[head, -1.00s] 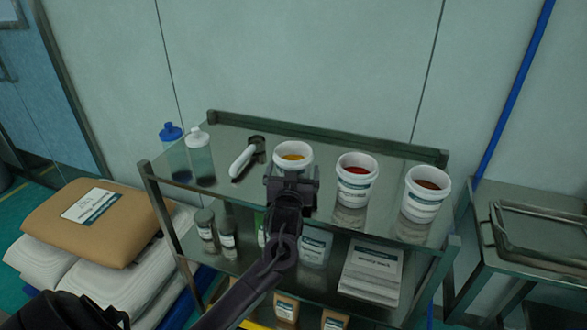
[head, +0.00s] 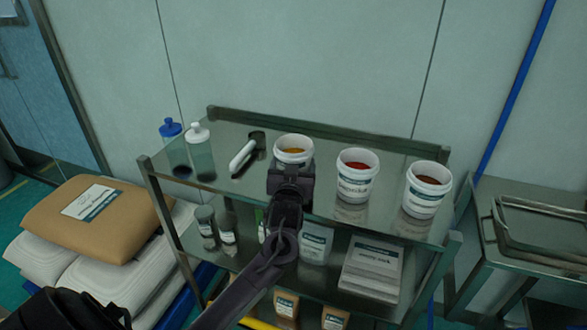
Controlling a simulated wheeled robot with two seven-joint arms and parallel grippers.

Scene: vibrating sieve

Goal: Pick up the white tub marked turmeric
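A white tub with yellow-orange contents (head: 293,143) stands on the top shelf of the metal rack. Its front label is hidden behind my gripper, so I cannot read its name. My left gripper (head: 291,170) is right in front of this tub and overlaps its lower part in the picture. Its fingers are hidden by its own body, so I cannot tell whether they are open, shut or touching the tub. My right gripper is not in view.
A white tub with red contents (head: 354,183) and one with brown contents (head: 425,197) stand to the right. A white-handled tool (head: 243,158) and two bottles (head: 199,155) are to the left. Jars and packs fill the shelf below.

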